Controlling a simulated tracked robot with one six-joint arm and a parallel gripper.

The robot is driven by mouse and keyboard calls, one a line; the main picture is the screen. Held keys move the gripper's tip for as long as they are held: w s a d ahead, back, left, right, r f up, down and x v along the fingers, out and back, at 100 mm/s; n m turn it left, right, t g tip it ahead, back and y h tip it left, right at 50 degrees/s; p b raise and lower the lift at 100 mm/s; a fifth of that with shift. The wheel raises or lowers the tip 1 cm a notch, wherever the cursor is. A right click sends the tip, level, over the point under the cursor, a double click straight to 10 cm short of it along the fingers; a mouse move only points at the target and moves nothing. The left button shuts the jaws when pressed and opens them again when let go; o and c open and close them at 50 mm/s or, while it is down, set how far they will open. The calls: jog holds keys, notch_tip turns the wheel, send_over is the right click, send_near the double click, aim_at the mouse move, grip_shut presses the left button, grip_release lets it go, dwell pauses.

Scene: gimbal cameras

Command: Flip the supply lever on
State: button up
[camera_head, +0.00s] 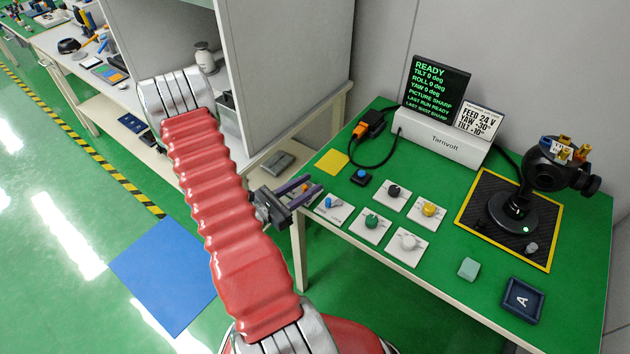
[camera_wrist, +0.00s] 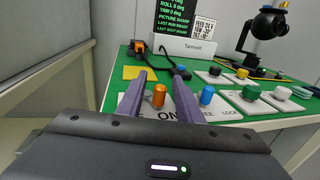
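My gripper (camera_head: 312,187) is at the left front edge of the green table. In the wrist view my gripper (camera_wrist: 157,72) has its two purple fingers apart. An orange lever (camera_wrist: 159,95) shows between the fingers, on a white plate with the letters "ON"; I cannot tell whether the fingers touch it. A blue lever (camera_wrist: 207,95) stands right of the fingers, near the words "FREE" and "LOCK". In the head view the blue lever (camera_head: 330,201) is just beyond my fingertips, and the orange lever is not visible. No label reading "supply" is legible.
Black, yellow, green and white knobs stand on plates right of the blue lever. A white Tarnvolt unit (camera_head: 440,143) carries a screen (camera_head: 436,84) reading READY. A gimbal camera (camera_head: 546,165) stands on a black mat. A grey partition (camera_head: 290,70) rises behind my arm.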

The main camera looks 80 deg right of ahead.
jog(key=shift+x, duration=1.55)
grip_shut()
